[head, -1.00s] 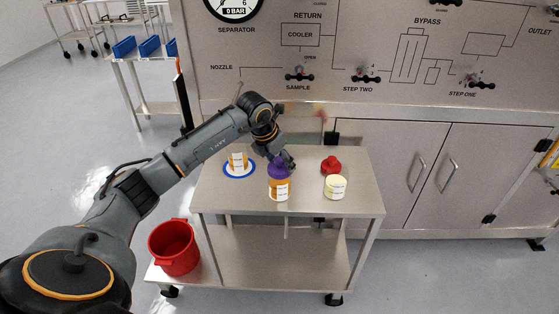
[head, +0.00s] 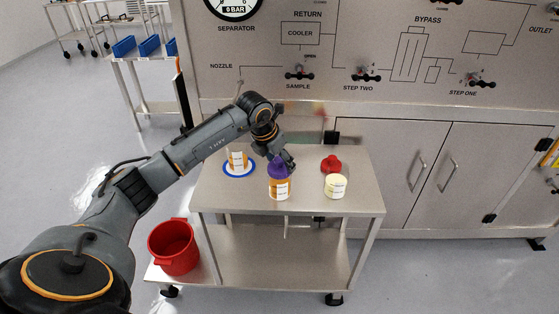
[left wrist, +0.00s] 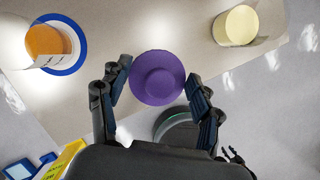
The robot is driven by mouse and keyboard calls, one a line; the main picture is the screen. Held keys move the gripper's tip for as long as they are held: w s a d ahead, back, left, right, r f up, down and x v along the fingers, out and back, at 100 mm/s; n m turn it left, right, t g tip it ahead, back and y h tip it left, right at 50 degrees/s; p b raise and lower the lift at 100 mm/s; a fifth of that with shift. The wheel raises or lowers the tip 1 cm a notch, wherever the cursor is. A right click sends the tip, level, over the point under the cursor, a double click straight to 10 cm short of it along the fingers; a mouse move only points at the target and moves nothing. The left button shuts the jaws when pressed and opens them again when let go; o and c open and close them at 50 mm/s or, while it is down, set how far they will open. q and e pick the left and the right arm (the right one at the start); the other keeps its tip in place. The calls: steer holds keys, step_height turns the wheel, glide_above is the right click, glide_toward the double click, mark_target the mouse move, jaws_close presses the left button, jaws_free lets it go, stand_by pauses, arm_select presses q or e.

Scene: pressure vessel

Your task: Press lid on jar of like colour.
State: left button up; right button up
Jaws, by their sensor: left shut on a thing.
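My left gripper (head: 284,163) is shut on the purple lid (head: 277,169), with a finger on either side of it. In the left wrist view the lid (left wrist: 158,77) is seen from above between the fingers. A red lid (head: 331,164) lies at the right, behind a cream jar (head: 335,187). My right gripper is not seen.
Another orange, white-labelled container (head: 237,158) stands within a blue-rimmed plate (head: 239,174) at the left of the steel cart (head: 218,198). A red bucket (head: 173,247) is lower left. The panel with valves and cupboards (head: 385,160) stands behind. The cart top's right end is clear.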

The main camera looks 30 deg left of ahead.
arm_select(q)
steer(key=o, duration=0.9)
steer(key=shift+o, duration=1)
steer(key=shift+r+p, duration=2.25)
steer(key=shift+r, duration=1.25)
